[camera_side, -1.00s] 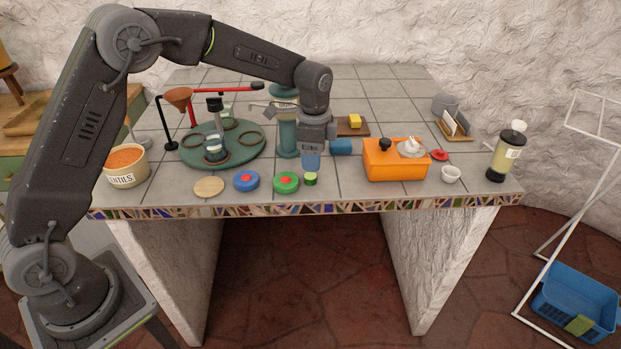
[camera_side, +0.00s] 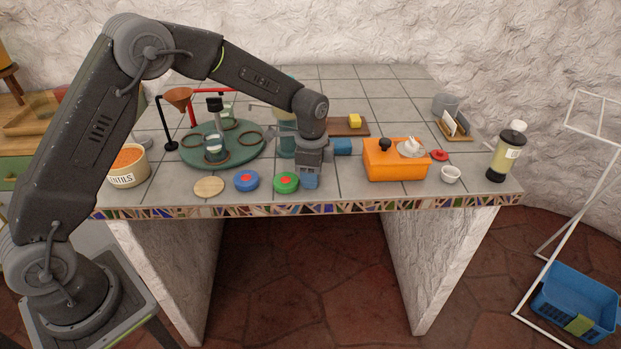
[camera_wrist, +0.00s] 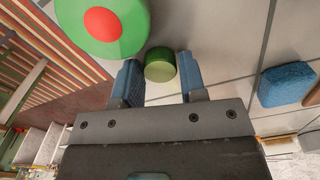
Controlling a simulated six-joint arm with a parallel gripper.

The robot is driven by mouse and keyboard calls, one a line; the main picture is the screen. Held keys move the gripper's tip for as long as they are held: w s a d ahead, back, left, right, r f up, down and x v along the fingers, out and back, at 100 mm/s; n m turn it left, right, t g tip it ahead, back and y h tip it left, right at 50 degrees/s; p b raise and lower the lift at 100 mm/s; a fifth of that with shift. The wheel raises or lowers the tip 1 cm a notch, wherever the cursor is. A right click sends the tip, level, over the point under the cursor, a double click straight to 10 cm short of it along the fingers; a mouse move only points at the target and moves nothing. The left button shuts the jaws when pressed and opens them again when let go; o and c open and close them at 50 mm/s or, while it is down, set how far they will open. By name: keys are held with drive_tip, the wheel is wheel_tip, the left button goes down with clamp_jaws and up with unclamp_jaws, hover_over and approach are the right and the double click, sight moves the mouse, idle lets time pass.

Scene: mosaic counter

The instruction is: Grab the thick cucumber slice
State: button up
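The thick cucumber slice (camera_wrist: 160,65) is a short green cylinder with a lighter top. In the wrist view it stands between the two blue fingers of my gripper (camera_wrist: 160,78), towards their tips. The fingers are apart, and a narrow gap seems to show on each side of the slice. In the side view my gripper (camera_side: 310,182) is low at the counter's front edge, and it hides the slice there.
A green disc with a red centre (camera_side: 286,182) lies just left of my gripper, with a blue one (camera_side: 246,181) beyond it. A blue block (camera_side: 342,146) is behind to the right. An orange box (camera_side: 396,160) stands further right. The counter's mosaic front edge (camera_side: 330,206) is close.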

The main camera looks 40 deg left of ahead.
drive_tip(key=c, duration=0.5)
